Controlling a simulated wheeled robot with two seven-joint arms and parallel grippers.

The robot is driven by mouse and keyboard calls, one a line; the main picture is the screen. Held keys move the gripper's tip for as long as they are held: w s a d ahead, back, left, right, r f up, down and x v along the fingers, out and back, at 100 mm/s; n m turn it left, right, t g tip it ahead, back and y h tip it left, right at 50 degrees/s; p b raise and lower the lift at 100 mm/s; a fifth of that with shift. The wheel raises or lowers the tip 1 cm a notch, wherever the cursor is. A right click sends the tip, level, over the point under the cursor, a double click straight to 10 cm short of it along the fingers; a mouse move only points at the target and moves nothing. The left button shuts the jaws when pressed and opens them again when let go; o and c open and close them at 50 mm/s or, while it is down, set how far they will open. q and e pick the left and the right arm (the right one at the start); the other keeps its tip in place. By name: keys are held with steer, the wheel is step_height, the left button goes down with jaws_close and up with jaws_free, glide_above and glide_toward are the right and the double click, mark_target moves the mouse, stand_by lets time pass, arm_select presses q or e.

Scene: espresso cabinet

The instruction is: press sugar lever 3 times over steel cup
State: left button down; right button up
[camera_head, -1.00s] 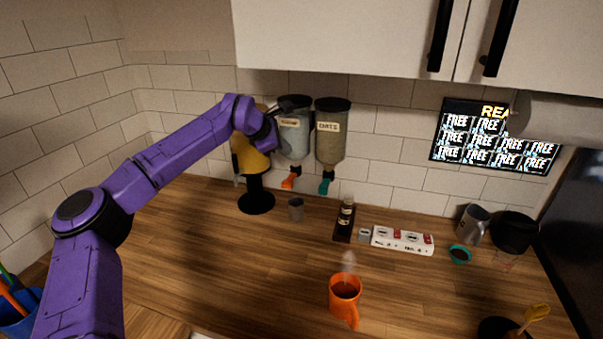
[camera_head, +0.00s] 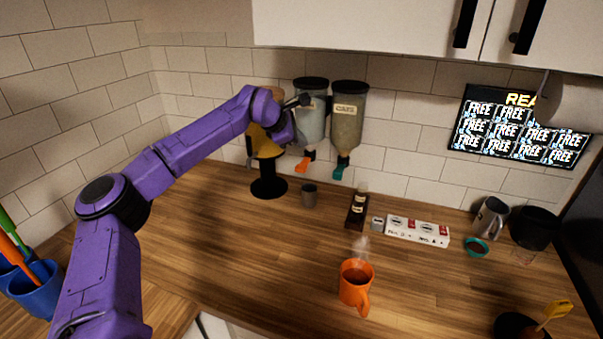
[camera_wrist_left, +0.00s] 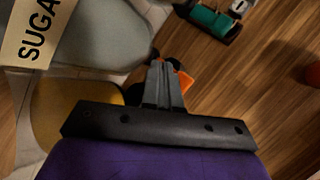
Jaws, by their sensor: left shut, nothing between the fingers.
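The sugar dispenser (camera_head: 310,125) hangs on the tiled wall with an orange lever (camera_head: 306,160) at its bottom. My left gripper (camera_head: 303,100) is shut and empty, in front of the dispenser's upper part in the head view. In the left wrist view, the shut fingers (camera_wrist_left: 164,85) show close beside the orange lever (camera_wrist_left: 186,82), partly covering it; I cannot tell whether they touch. The SUGAR label (camera_wrist_left: 38,35) is at the upper left there. My right gripper is not in view.
A café dispenser (camera_head: 347,120) with a teal lever hangs right beside the sugar one. A yellow-and-black dispenser (camera_head: 267,150) stands to the left.

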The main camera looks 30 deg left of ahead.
mark_target(299, 168)
arm_select(q)
step_height(299, 168, down, 5)
steer(key=b, duration=0.3)
steer(key=shift+s+r, duration=0.2)
steer(key=shift+s, duration=0.05)
steer(key=shift+w+f, duration=0.1)
steer(key=shift+w, duration=0.05)
stand_by(1.4)
steer(key=shift+f+b, duration=0.35)
steer(key=shift+f, duration=0.05)
